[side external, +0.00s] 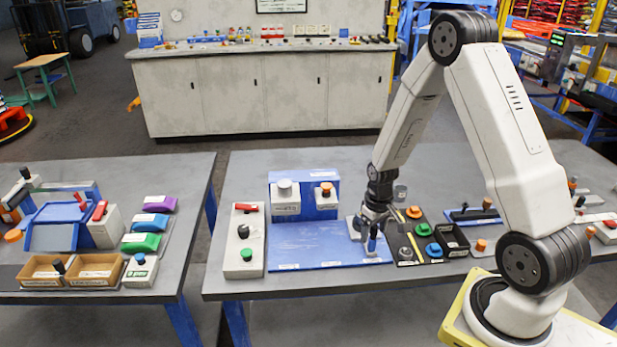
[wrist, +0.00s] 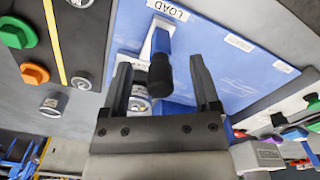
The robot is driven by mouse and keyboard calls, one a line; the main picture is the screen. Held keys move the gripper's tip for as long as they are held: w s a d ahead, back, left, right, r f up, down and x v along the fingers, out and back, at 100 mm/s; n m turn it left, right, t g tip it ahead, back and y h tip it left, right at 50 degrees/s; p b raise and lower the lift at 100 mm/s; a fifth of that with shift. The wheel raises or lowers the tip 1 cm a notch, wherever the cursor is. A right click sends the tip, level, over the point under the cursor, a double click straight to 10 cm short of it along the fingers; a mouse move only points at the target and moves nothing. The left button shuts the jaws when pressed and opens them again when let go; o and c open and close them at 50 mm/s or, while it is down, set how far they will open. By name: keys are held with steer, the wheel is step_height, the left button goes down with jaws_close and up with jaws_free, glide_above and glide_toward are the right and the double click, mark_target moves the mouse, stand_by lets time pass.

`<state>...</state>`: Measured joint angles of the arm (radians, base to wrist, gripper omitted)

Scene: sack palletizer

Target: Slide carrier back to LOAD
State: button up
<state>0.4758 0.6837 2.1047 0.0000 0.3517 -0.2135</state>
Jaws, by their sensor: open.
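The carrier (side external: 356,228) is a pale plate at the right end of the blue board (side external: 310,244). A blue handle shows on it (side external: 372,246). In the wrist view the blue handle with its black knob (wrist: 161,76) points at the white LOAD label (wrist: 168,10) and lies close beside it. My gripper (side external: 374,222) is over the carrier, pointing down. In the wrist view my gripper (wrist: 161,66) is open, with one finger on each side of the black knob and visible gaps.
A dark panel with coloured knobs (side external: 415,236) and a black bin (side external: 453,240) stand close on the right. A button box (side external: 244,240) is on the left, and blue-backed units (side external: 303,196) stand behind. The board's middle and left are clear.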

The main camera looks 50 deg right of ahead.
steer(key=shift+r, duration=0.65)
steer(key=shift+r, duration=0.7)
steer(key=shift+r, duration=0.35)
steer(key=shift+r, duration=0.35)
steer(key=shift+r, duration=0.3)
steer(key=shift+r, duration=1.65)
